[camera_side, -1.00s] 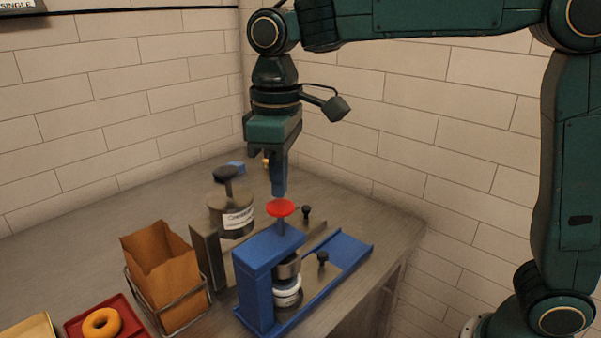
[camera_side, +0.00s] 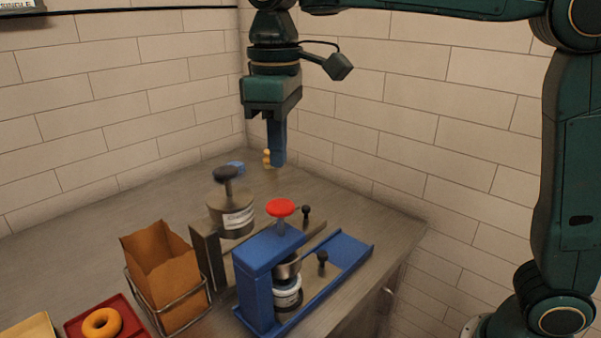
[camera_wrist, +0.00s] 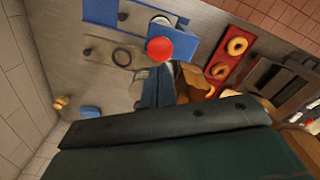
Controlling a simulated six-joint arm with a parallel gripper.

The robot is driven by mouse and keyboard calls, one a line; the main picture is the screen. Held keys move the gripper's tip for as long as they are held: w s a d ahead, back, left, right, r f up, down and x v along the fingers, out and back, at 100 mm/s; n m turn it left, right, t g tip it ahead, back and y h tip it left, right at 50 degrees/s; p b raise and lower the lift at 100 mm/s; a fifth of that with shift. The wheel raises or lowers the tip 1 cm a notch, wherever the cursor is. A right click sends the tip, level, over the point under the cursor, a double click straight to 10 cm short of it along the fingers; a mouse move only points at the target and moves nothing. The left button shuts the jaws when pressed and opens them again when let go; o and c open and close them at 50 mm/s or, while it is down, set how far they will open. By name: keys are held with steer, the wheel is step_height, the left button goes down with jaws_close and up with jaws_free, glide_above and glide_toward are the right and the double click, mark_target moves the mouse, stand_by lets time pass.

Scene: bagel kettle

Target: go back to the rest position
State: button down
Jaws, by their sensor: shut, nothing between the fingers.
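My gripper (camera_side: 277,164) is shut and empty, its blue fingers pointing down in the side view. It hangs in the air above the blue press (camera_side: 256,256) and its red knob (camera_side: 281,208), apart from them. The wrist view shows the gripper fingers (camera_wrist: 158,92) at the middle, with the red knob (camera_wrist: 159,49) just beyond them. A white and dark jar (camera_side: 287,293) stands in the press under its metal plunger.
A brown paper bag (camera_side: 163,270) in a wire holder is to the left. A bagel (camera_side: 101,322) lies on a red tray (camera_side: 76,328). The back counter is mostly clear.

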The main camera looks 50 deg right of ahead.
steer(key=shift+r, duration=0.5)
steer(key=shift+d, duration=0.1)
steer(key=s+d+f+m+t, duration=0.1)
steer(key=s+d+m+t, duration=0.2)
steer(key=s+d, duration=0.65)
steer(key=s+d+f+m+t, duration=0.2)
steer(key=s+d+f+m, duration=0.1)
steer(key=s+d+f, duration=0.3)
steer(key=s+f, duration=0.2)
steer(key=s, duration=0.2)
steer(key=shift+d+f+t, duration=0.15)
steer(key=shift+f+t, duration=0.05)
steer(key=shift+t, duration=0.1)
